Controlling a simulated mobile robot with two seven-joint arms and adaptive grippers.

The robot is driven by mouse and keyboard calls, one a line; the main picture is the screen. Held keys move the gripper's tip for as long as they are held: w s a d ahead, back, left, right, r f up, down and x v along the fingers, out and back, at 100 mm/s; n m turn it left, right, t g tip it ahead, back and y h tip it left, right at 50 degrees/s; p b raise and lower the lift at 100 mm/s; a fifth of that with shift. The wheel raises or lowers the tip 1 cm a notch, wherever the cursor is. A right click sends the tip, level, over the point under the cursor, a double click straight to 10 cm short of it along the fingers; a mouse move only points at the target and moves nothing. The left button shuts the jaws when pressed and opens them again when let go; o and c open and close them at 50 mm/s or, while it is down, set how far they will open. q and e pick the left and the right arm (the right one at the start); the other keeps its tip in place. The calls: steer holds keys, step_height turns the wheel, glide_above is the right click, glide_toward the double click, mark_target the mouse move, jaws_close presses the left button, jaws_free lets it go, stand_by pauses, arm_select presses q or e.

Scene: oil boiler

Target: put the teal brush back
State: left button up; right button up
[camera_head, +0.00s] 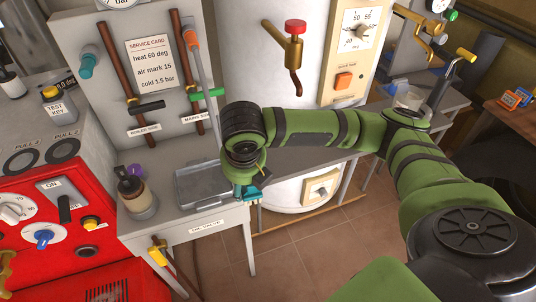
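My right arm reaches across from the right, and its gripper (249,189) points down at the right edge of the small grey table, beside the metal tray (196,187). Small teal pieces show at the gripper's tip; I cannot tell whether they are part of a brush or of the fingers. The fingers are too small and hidden to tell open from shut. A teal cylinder (87,65) sits at the panel's left. My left gripper is not in view.
A brown-and-cream bottle (136,190) stands on the table left of the tray. A red control unit (70,210) is at the left. The white boiler with a red-topped valve (295,45) stands behind my arm. Floor tiles (300,250) in front are mostly clear.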

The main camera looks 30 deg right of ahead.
steer(key=shift+f+n, duration=0.25)
steer(key=shift+n, duration=0.05)
steer(key=shift+w+d, duration=0.15)
steer(key=shift+w, duration=0.05)
steer(key=w+d, duration=0.4)
steer(key=w+d+f, duration=0.1)
steer(key=w+d, duration=0.3)
steer(key=d, duration=0.1)
steer(key=w+d+p, duration=0.1)
steer(key=w+d, duration=0.4)
steer(key=shift+f, duration=0.25)
steer(key=shift+s+x, duration=0.2)
steer(key=shift+x, duration=0.7)
steer(key=shift+s+x, duration=0.2)
steer(key=shift+x, duration=0.7)
steer(key=shift+s+x, duration=0.2)
steer(key=shift+x, duration=0.7)
steer(key=shift+f, duration=0.25)
steer(key=o, duration=1.3)
